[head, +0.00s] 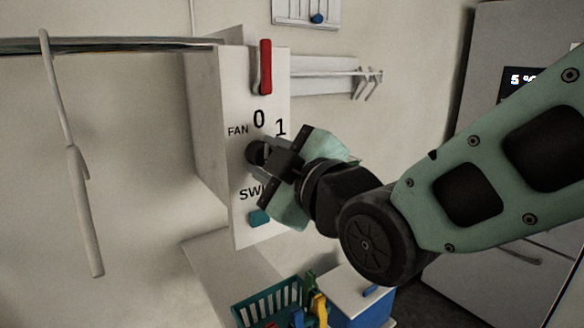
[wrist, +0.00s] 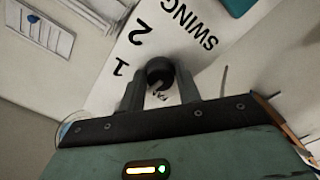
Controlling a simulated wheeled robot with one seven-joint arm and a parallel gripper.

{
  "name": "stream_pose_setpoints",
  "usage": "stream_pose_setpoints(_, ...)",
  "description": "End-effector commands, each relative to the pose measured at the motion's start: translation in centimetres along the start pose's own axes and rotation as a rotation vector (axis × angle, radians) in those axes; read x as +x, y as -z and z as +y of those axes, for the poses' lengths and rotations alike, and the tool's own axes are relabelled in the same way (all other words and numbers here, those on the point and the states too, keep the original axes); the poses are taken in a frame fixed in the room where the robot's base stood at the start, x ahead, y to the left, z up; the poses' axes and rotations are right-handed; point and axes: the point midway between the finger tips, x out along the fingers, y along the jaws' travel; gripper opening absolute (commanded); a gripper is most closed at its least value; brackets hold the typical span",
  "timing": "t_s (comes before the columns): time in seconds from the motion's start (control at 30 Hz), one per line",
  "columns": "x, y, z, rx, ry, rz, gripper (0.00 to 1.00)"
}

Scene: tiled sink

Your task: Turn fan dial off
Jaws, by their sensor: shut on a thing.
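The fan dial (head: 256,153) is a round black knob on a white panel (head: 270,215) marked FAN, with 0 and 1 around it. In the wrist view the dial (wrist: 160,72) sits between my two fingers, below the printed 1 and 2. My gripper (head: 265,152) reaches in from the right and is shut on the dial; it also shows in the wrist view (wrist: 160,88). In the head view my gripper hides the dial's right side and the marks there. I cannot tell which number the dial points to.
A red lever (head: 265,68) is at the panel's top and a teal switch (head: 259,217) is below SWING. A metal rail (head: 110,44) with a hanging rod (head: 82,205) is at left. A teal basket (head: 262,303) and a blue box (head: 362,305) stand below.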

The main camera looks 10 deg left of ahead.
Motion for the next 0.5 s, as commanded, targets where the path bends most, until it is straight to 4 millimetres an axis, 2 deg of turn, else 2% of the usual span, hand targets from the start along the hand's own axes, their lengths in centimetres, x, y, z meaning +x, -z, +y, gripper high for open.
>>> stream_pose_setpoints(0.2, -0.01, 0.0, -0.04, -0.105, -0.001, 0.001, 0.1)
stream_pose_setpoints(0.5, 0.0, 0.04, 0.05, -0.166, -0.001, 0.001, 0.1)
